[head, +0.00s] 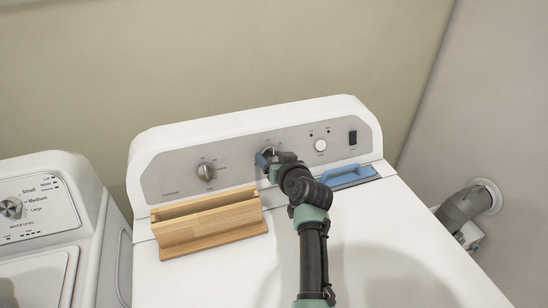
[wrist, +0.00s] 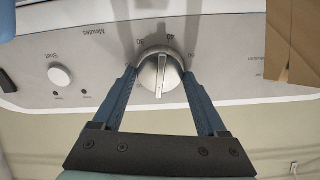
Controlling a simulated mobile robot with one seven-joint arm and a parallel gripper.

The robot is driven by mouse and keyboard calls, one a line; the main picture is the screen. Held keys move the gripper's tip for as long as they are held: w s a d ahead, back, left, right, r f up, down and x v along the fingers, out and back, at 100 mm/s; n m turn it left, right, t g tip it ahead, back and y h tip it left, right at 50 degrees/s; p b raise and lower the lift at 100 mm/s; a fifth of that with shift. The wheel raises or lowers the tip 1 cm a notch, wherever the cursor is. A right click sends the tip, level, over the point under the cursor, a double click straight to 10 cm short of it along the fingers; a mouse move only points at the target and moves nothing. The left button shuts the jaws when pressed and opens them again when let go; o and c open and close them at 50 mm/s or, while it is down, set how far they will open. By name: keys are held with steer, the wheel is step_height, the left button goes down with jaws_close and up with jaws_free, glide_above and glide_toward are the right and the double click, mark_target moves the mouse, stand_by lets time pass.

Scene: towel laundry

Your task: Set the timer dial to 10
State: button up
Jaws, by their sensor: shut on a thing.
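The timer dial (wrist: 160,72) is a round silver knob with a raised ridge, on the dryer's grey control panel. In the wrist view, the ridge stands nearly upright in the picture. Numbers and the word "Minutes" are printed around it upside down, too small and partly covered to read the setting surely. My gripper (wrist: 160,84) has its blue fingers on both sides of the dial, shut on it. In the head view, my gripper (head: 268,159) is at the panel's middle and hides most of the dial.
A second knob (head: 206,171) is on the panel's left. A white Start button (head: 320,145) and a black switch (head: 352,137) are on the right. A wooden holder (head: 210,225) and a blue-handled item (head: 346,175) sit on the dryer top. A washer (head: 40,225) stands left.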

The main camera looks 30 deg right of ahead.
steer(key=m+p, duration=0.1)
steer(key=m, duration=0.3)
steer(key=shift+m, duration=0.3)
steer(key=shift+m+p, duration=0.5)
steer(key=shift+m, duration=1.2)
steer(key=shift+f, duration=0.1)
steer(key=o, duration=1.3)
steer(key=shift+s, duration=0.15)
steer(key=v, duration=1.2)
steer(key=shift+s+a+r, duration=0.25)
steer(key=shift+a+r, duration=0.05)
